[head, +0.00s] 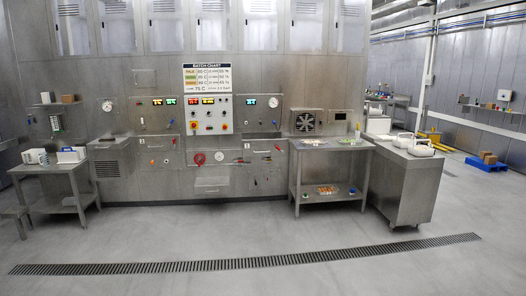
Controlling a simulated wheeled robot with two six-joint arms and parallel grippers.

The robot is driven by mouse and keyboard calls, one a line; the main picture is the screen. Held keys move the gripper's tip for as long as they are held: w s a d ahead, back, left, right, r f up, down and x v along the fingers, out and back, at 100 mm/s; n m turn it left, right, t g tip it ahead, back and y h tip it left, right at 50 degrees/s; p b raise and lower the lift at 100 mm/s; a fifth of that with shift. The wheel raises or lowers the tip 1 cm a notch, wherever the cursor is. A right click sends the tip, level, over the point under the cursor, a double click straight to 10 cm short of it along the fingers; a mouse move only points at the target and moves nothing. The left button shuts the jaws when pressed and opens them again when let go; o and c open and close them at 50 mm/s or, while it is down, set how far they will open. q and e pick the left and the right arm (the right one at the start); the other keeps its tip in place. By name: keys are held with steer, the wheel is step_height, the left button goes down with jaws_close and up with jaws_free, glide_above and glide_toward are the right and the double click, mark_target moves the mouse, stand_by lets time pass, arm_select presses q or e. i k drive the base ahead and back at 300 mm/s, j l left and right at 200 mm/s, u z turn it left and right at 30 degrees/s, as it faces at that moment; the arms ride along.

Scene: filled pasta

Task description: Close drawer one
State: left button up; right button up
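The steel machine wall fills the far side of the room in the head view. A small drawer-like front (212,183) sits low in its middle and seems to stick out a little. Other panels with handles lie higher, at the left (155,147) and at the right (262,150). Labels on these fronts are too small to read, so I cannot tell which is drawer one or how far it is open. Neither of my grippers is in view.
A steel table (330,147) with a lower shelf stands at right, beside a steel cabinet (405,190) with white items on top. A side table (60,185) stands at left. The floor in front is clear, crossed by a flat drain grate (245,263).

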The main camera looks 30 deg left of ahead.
mark_target(259, 147)
steer(key=i+j+u, duration=0.7)
steer(key=i, duration=0.2)
steer(key=i+j+u, duration=0.3)
steer(key=i, duration=0.2)
steer(key=i+u, duration=0.35)
steer(key=i, duration=1.95)
steer(key=i+j+z, duration=0.2)
steer(key=i+z, duration=0.2)
steer(key=i, duration=0.35)
steer(key=i+j+z, duration=0.4)
steer(key=i, duration=0.3)
steer(key=i+j+z, duration=0.4)
steer(key=i+j, duration=0.25)
